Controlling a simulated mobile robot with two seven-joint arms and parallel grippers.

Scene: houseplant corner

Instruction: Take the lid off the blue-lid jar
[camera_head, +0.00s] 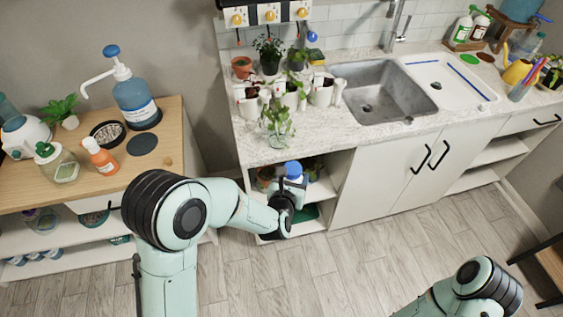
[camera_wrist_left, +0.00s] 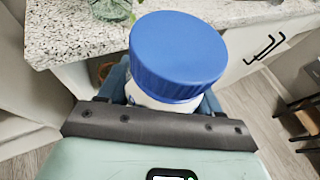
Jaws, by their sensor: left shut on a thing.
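The blue-lid jar (camera_wrist_left: 165,97) has a white body, and its wide ribbed blue lid (camera_wrist_left: 180,50) sits on top of it. In the head view the blue lid (camera_head: 293,169) shows in front of the counter's open shelf, below the worktop edge. My left gripper (camera_head: 291,184) is shut on the jar's body, below the lid. The fingers are mostly hidden behind the wrist housing and lid in the left wrist view. Part of my right arm shows at the lower right of the head view; its gripper is out of the picture.
The speckled worktop (camera_head: 215,115) overhangs close behind the jar, with a glass of cuttings (camera_head: 277,125) near its edge. Potted plants (camera_head: 264,178) stand inside the open shelf. A wooden side table (camera_head: 172,160) stands left. The floor (camera_head: 340,265) in front is clear.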

